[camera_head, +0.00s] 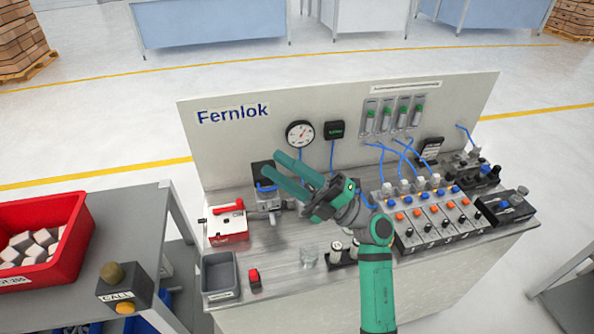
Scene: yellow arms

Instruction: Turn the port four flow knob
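A valve manifold (424,212) sits at the right of the bench, with rows of white, blue, orange and black knobs. A white knob (435,180) stands at the right end of its back row. Port labels are too small to read, so I cannot tell which knob is port four's flow knob. Several flow tubes with green marks (418,110) are on the panel behind. My teal gripper (269,162) is open and empty, its two long fingers apart and pointing up-left in front of the panel. It is well left of the manifold and not touching it.
The Fernlok panel (228,145) carries a gauge (300,134) and a small black display (334,130). Blue hoses (382,158) run above the manifold. A black switch box (507,206) stands right.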

